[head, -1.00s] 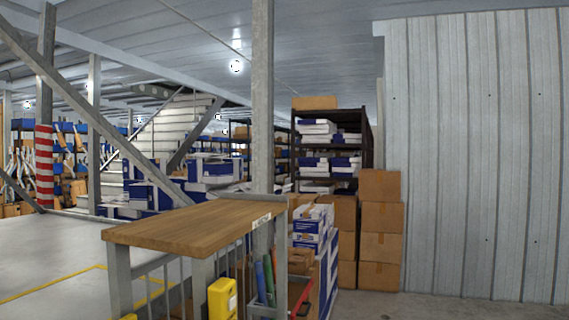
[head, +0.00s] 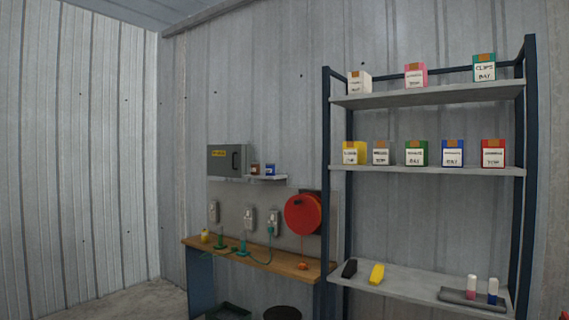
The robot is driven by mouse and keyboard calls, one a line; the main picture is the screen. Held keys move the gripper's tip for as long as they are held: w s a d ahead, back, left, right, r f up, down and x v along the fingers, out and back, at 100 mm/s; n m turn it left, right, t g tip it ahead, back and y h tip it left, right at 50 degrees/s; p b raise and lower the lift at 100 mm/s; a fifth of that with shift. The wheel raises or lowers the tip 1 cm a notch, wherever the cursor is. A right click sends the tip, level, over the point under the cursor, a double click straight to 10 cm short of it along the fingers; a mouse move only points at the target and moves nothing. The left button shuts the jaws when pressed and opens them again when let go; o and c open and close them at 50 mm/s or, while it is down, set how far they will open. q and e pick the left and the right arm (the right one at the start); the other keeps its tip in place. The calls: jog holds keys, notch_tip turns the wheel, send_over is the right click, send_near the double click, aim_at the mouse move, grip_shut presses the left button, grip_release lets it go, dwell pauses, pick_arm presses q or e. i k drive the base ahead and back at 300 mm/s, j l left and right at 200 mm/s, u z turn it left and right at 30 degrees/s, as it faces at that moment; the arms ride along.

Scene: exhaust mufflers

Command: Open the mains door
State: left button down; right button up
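A grey wall cabinet (head: 227,161) hangs on the corrugated wall left of the shelving in the head view. It has a small yellow label and a dark handle near its right side, and its door looks closed. It may be the mains box; the label is too small to read. Neither of my grippers shows in the head view.
A wooden bench (head: 262,259) stands below the cabinet, with wall sockets and a red reel (head: 303,214) above it. A small shelf (head: 267,178) holds two jars. Tall shelving (head: 428,171) with labelled boxes stands at right. Floor (head: 140,303) is clear at lower left.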

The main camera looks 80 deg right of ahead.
aim_at(226, 160)
jog(key=z, duration=2.25)
jog(key=i+z, duration=0.15)
jog(key=i+l, duration=0.1)
jog(key=i, duration=2.6)
